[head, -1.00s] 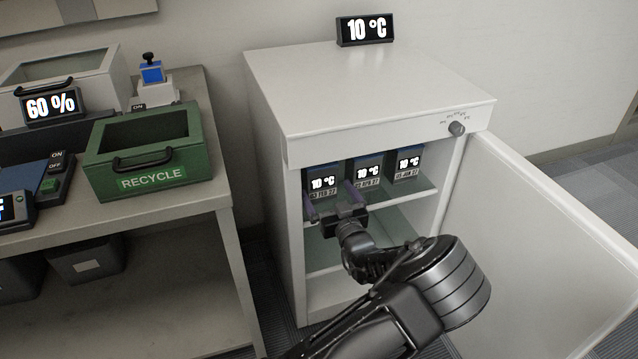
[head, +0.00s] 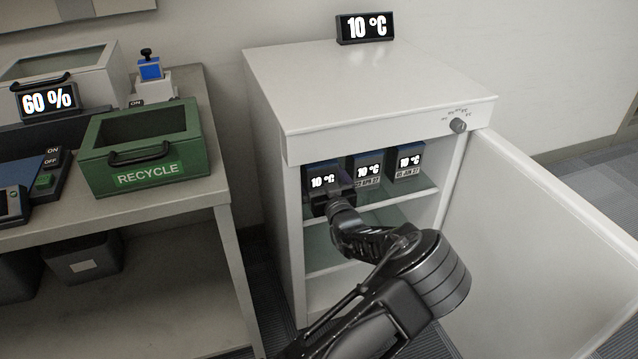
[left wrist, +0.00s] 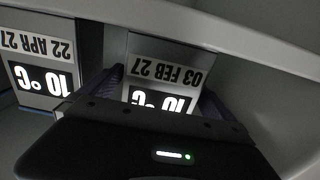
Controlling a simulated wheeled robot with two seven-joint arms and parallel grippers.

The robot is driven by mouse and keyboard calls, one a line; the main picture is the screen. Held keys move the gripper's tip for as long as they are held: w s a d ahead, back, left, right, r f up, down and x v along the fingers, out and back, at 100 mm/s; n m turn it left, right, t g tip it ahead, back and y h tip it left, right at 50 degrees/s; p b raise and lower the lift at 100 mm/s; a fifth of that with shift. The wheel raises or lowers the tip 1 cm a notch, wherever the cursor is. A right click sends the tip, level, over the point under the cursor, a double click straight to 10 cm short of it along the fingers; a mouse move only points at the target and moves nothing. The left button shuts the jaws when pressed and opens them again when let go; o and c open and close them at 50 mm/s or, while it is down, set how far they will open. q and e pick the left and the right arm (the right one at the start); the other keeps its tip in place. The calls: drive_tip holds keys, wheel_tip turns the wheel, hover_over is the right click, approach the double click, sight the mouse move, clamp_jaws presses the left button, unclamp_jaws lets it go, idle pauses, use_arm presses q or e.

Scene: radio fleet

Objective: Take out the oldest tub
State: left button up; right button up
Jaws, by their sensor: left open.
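Three tubs with 10 °C displays and date labels stand in a row on the upper shelf (head: 395,203) of the open white fridge. The left tub (head: 322,168) reads 03 FEB 27 in the left wrist view (left wrist: 165,68), where it appears upside down. The middle tub (head: 367,166) reads 22 APR 27 there (left wrist: 38,70). The right tub (head: 409,160) has a date too small to read surely. My left gripper (head: 335,192) is open in front of the left tub, its fingers (left wrist: 160,92) on either side of it. The gripper partly hides that tub's front.
The fridge door (head: 540,215) stands open to the right. A lower glass shelf (head: 325,250) looks empty where visible. A bench at left holds a green RECYCLE bin (head: 150,175) and a 60 % display (head: 47,101). A 10 °C display (head: 365,28) sits on the fridge.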

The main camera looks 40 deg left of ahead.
sight(323, 171)
use_arm(q)
drive_tip(key=shift+c, duration=0.2)
idle(0.3)
drive_tip(key=c, duration=1.5)
drive_tip(key=shift+r, duration=0.2)
drive_tip(key=shift+c, duration=0.3)
drive_tip(key=shift+r+p, duration=0.75)
drive_tip(key=shift+r, duration=0.95)
drive_tip(key=p+v, duration=0.3)
drive_tip(key=v, duration=1.5)
drive_tip(key=shift+d+f, duration=0.1)
